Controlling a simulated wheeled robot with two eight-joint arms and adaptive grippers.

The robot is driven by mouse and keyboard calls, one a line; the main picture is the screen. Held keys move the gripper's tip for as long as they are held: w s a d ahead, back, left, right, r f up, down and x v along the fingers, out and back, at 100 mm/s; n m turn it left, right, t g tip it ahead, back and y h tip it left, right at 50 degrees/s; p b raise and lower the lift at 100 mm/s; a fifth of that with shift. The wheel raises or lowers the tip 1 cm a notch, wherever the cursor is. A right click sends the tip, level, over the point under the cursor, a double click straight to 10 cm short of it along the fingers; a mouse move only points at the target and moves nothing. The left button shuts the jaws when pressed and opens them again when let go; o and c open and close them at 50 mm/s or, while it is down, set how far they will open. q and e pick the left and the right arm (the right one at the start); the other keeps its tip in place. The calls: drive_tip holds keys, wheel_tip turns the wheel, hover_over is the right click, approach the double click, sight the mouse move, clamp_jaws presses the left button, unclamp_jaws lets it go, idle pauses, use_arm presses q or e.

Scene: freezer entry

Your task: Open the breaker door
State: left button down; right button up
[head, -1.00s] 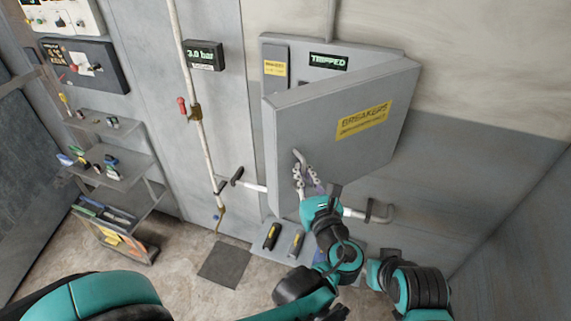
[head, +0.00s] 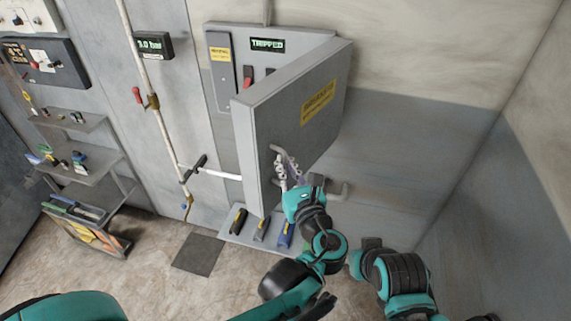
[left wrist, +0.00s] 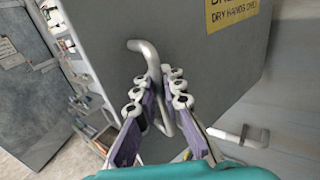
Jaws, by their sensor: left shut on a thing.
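The grey breaker door (head: 288,128) with a yellow label (head: 319,102) stands swung partway out from its wall box (head: 219,98). A bent grey bar handle (head: 276,150) sits low on the door's face. My left gripper (head: 288,175) is shut on this handle. In the left wrist view, the purple-sided fingers (left wrist: 157,88) close around the handle (left wrist: 140,46), which passes between them. Inside the box, a red switch (head: 247,76) and a "TRIPPED" display (head: 267,44) show; the door hides the rest.
A white pipe (head: 150,85) with a red-handled valve runs down the wall left of the box. A shelf rack (head: 85,165) stands at the left.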

use_arm(q)
drive_tip(key=c, duration=1.6)
unclamp_jaws()
drive_tip(key=shift+s, duration=0.1)
drive_tip(key=v, duration=0.7)
drive_tip(key=shift+s, duration=0.3)
